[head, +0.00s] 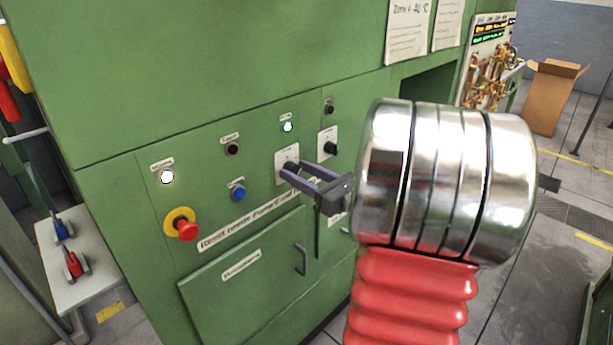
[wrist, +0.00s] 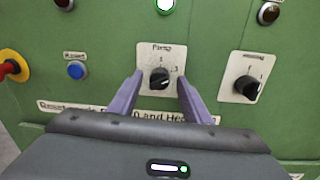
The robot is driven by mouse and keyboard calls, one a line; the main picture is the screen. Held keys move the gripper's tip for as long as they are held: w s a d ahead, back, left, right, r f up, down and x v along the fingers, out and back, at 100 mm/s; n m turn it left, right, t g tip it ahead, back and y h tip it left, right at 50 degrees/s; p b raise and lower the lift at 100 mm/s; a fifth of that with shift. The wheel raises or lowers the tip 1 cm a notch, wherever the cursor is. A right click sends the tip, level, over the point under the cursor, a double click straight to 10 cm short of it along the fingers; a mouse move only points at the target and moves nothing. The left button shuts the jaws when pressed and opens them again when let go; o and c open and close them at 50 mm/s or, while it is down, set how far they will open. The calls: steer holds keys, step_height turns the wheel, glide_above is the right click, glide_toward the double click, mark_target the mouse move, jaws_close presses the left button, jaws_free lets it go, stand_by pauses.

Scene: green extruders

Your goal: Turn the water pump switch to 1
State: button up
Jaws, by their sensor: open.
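The pump switch is a black rotary knob (wrist: 159,78) on a white plate labelled "Pump" (wrist: 157,57), on the green panel. In the wrist view its plate shows a 1 above the knob; I cannot tell the knob's exact setting. My gripper (wrist: 157,92) is open, with a purple finger on each side of the knob in the picture; I cannot tell if they touch it. In the head view my gripper (head: 294,171) reaches the plate (head: 286,157) from the right, and the fingers partly hide the knob.
A second black rotary switch (wrist: 247,87) is on the right. A blue button (wrist: 77,70) and a red emergency stop (head: 185,229) are on the left. A lit green lamp (head: 288,127) is above. A cabinet door handle (head: 301,260) sticks out below.

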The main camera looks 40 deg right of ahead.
steer(key=shift+s, duration=0.15)
steer(key=s+d, duration=0.1)
steer(key=s, duration=1.2)
steer(key=shift+s+f, duration=0.15)
steer(key=shift+s, duration=0.05)
stand_by(0.4)
steer(key=w+a+f+n+g+y, duration=0.25)
steer(key=a+n+g, duration=0.25)
steer(key=a+n, duration=0.3)
steer(key=w+a+f+n+g+y, duration=0.15)
steer(key=w+a+n+g, duration=0.25)
steer(key=a+n, duration=0.45)
steer(key=s+a+n+g+h, duration=0.1)
steer(key=s+a+n, duration=0.3)
steer(key=a+n, duration=0.4)
steer(key=s+a+n+g+h, duration=0.2)
steer(key=s+a+n+h, duration=0.2)
steer(key=a+n, duration=0.4)
steer(key=n, duration=0.3)
steer(key=shift+s+a+g, duration=0.15)
steer(key=shift+s+g, duration=0.15)
steer(key=shift+s, duration=0.05)
